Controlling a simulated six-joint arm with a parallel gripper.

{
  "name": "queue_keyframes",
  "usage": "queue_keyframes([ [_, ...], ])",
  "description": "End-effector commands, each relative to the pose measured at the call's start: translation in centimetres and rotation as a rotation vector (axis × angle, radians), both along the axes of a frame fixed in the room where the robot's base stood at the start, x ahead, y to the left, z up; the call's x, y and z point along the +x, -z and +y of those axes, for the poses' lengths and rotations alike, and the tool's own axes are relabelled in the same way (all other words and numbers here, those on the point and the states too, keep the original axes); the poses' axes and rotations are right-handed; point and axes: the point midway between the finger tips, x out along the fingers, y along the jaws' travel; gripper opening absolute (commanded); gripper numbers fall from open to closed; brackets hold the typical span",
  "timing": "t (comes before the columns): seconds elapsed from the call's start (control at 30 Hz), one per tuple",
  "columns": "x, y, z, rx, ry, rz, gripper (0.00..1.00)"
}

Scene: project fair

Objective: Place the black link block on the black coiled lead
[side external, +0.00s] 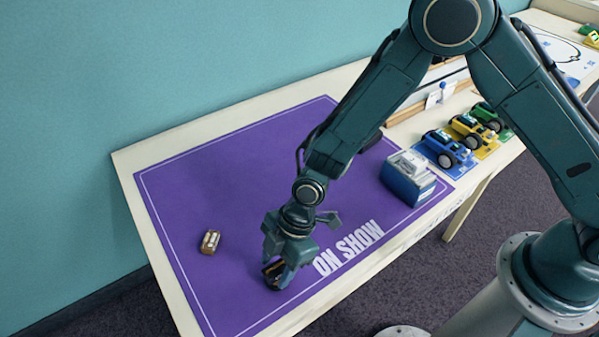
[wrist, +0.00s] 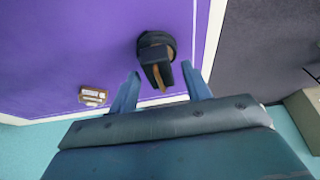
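In the wrist view the black link block (wrist: 154,56), with an orange-brown strip on it, appears against a round black thing (wrist: 167,39) that looks like the coiled lead. The block overlaps its near side; whether it rests on it is hard to tell. My gripper (wrist: 160,72) is open, with one finger on each side of the block and visible gaps between. In the side external view my gripper (side external: 279,268) points down at the front of the purple mat. Its fingers partly hide the dark objects below it.
A brown holder with pale cells (side external: 210,241) lies left on the purple mat (side external: 230,160). A blue and grey box (side external: 408,180) stands at the right. A dark rounded thing (side external: 372,141) is partly hidden behind my arm. Toy cars (side external: 447,148) stand beyond. The mat's left half is mostly clear.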

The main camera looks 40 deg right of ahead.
Motion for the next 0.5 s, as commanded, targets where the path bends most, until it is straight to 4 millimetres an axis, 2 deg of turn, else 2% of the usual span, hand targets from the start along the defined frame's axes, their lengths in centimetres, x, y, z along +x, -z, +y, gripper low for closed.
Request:
queue_keyframes([
  [0.3, 0.0, -0.2, 0.0, 0.000, 0.000, 0.000, 0.48],
  [0.5, 0.1, -1.1, -0.3, 0.001, 0.000, -0.001, 0.48],
])
